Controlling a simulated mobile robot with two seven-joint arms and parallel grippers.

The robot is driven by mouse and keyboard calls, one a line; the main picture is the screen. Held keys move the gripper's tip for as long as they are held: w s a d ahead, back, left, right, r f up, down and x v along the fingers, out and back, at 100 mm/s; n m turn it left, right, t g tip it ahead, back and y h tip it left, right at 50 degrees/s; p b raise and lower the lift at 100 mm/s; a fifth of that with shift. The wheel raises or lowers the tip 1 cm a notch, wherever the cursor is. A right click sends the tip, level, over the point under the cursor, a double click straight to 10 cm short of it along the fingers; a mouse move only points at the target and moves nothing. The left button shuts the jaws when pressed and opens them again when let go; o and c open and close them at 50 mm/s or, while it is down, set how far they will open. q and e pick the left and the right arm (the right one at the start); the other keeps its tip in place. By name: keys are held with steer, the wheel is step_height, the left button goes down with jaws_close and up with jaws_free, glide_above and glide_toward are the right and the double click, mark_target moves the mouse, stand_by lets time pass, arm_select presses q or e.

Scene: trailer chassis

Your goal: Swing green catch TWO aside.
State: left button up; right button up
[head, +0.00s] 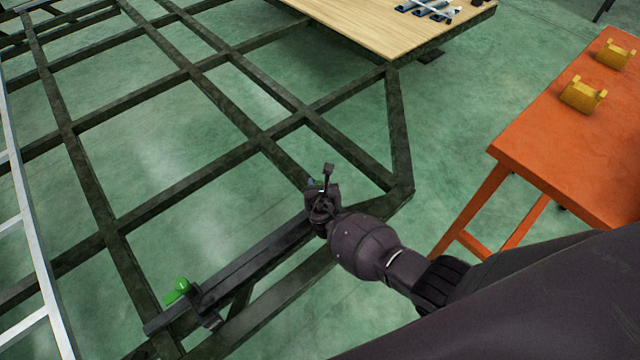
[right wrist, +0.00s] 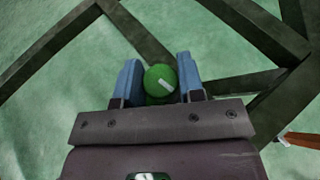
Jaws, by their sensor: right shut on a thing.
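My right gripper (head: 317,186) is at the far right end of a dark rail on the trailer frame. In the right wrist view, its two blue fingers (right wrist: 159,72) are shut on a green catch (right wrist: 160,86) with a rounded top and a white mark. The number on it cannot be read. In the head view only a sliver of this catch (head: 320,184) shows; the gripper hides the rest. Another green catch (head: 178,289) with a small white mark stands near the rail's left end, away from the gripper. My left gripper is not in view.
The dark trailer frame (head: 117,245) spans the left and middle over a green floor. An orange table (head: 560,135) with yellow blocks (head: 583,95) stands right. A wooden deck (head: 365,30) holding blue parts is at the back. A pale ladder-like rail (head: 30,240) runs along the left edge.

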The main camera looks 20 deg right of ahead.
steer(key=shift+m+g+h, duration=0.5)
steer(key=shift+m+h, duration=0.5)
steer(key=shift+h, duration=0.4)
steer(key=o, duration=0.9)
